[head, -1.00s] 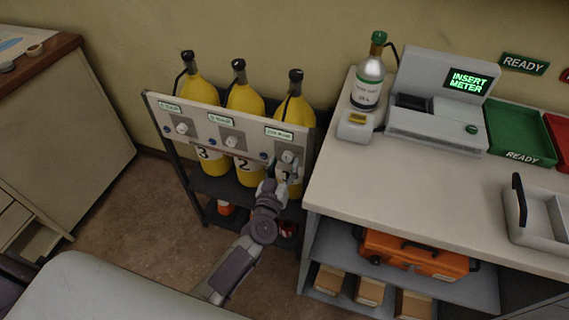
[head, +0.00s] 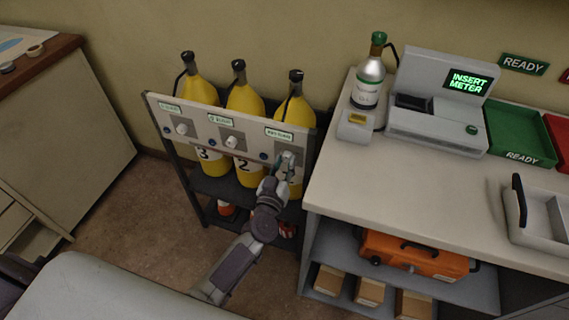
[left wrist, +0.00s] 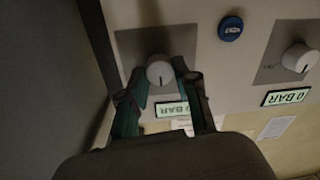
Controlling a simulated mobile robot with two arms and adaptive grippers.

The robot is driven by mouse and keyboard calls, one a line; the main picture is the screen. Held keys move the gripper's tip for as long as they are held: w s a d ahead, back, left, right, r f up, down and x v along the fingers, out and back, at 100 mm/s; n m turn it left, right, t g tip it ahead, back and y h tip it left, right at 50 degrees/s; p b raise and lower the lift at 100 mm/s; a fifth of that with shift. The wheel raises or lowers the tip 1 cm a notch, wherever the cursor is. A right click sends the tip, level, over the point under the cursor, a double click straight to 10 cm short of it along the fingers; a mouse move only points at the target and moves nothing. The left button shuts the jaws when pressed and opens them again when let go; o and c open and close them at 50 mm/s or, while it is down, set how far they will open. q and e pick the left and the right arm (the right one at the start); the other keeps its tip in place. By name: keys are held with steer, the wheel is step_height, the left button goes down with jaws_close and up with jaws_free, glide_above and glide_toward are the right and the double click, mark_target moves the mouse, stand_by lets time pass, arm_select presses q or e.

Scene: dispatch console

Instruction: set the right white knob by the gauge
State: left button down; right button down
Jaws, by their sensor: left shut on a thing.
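The right white knob (head: 288,157) is on the grey panel below the right gauge (head: 279,135), a small lit display. My left gripper (head: 281,168) reaches up to this knob from below. In the left wrist view the knob (left wrist: 160,71) sits between the two green fingers of my left gripper (left wrist: 160,80), which is shut on it. A dark pointer mark shows on the knob's face. The gauge (left wrist: 172,108) appears upside down there, partly covered by a finger; its number is hard to read. My right gripper is not in view.
The middle knob (head: 232,142) and left knob (head: 181,129) have their own gauges. A blue vent button (left wrist: 231,28) is beside the right knob. Yellow cylinders (head: 245,98) stand behind the panel. A white counter (head: 400,190) is close on the right.

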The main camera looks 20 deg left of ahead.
arm_select(q)
steer(key=n, duration=0.5)
steer(key=shift+n+p, duration=0.4)
steer(key=n, duration=0.5)
steer(key=shift+n+g, duration=0.3)
stand_by(0.3)
steer(key=c, duration=0.8)
jaws_free()
steer(key=shift+c, duration=0.2)
steer(key=s, duration=1.2)
steer(key=shift+r, duration=0.3)
steer(key=shift+a, duration=0.1)
